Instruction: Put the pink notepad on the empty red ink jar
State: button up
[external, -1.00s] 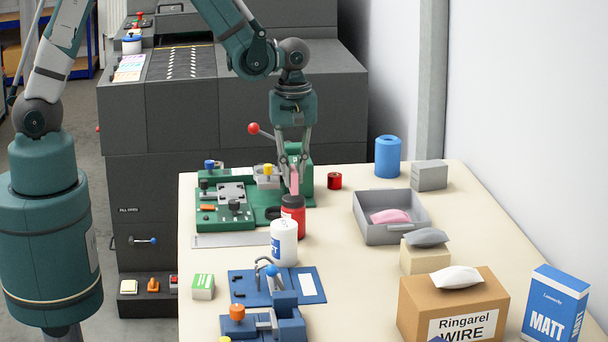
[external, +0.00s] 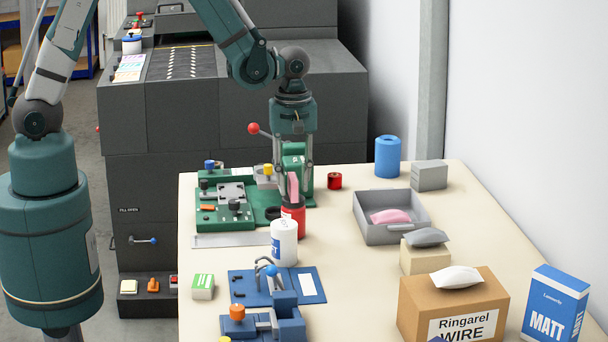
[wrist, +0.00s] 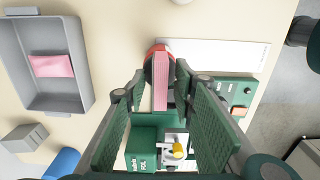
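The pink notepad (external: 293,186) stands on edge, leaning slightly, at the dark top of the red jar (external: 293,222). In the wrist view the notepad (wrist: 160,82) shows as a narrow pink block across the jar's dark top, with the jar's red rim (wrist: 158,46) around it. My gripper (external: 295,190) is around the notepad; in the wrist view its fingers (wrist: 159,70) are spread, with gaps on both sides of the notepad. Whether the jar is empty cannot be seen.
A white MATT bottle (external: 284,243) stands close in front of the jar. A small red container (external: 334,181) and grey tray (external: 385,233) are to the right.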

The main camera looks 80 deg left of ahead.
aim_at(291, 177)
jog(key=shift+r, duration=0.2)
notch_tip(291, 177, up, 12)
dwell(1.1)
jog(key=shift+s+r, duration=0.1)
dwell(0.6)
jog(key=s+d+r+m+t, duration=0.3)
jog(key=s+r+m, duration=0.5)
jog(key=s, duration=0.3)
jog(key=s+d+r+m+t, duration=0.4)
jog(key=s+r+m, duration=0.3)
jog(key=s+m, duration=0.3)
jog(key=shift+s+r, duration=0.4)
jog(key=shift+s, duration=0.1)
